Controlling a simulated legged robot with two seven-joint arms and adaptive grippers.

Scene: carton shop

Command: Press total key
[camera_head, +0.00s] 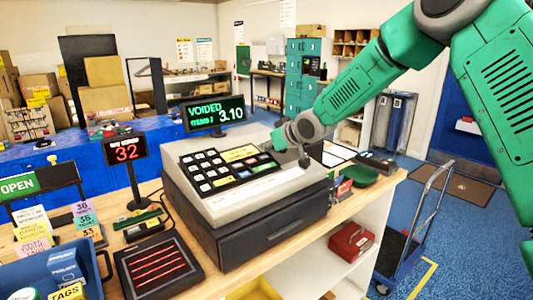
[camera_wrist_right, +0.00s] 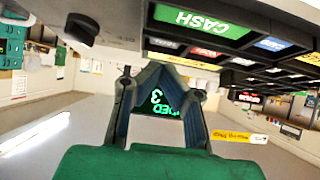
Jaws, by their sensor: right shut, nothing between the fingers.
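The cash register (camera_head: 250,205) stands on the wooden counter with its sloped keypad (camera_head: 225,168) facing up. White keys lie on its left and coloured keys on its right; no key label is readable in the head view. My right gripper (camera_head: 279,141) is shut and empty at the keypad's upper right end; contact cannot be told. In the right wrist view, the shut fingers (camera_wrist_right: 155,72) are beside the keys, with a green CASH key (camera_wrist_right: 200,22) above right. No total label is readable. The register's display (camera_head: 215,113) reads VOIDED and 3.10. My left gripper is out of view.
A small display (camera_head: 127,151) showing 32 stands left of the register. A dark pad with red lines (camera_head: 159,265) lies in front of it. A blue bin (camera_head: 50,277) is at lower left. A card terminal (camera_head: 376,163) and green dish (camera_head: 358,176) lie right of the register.

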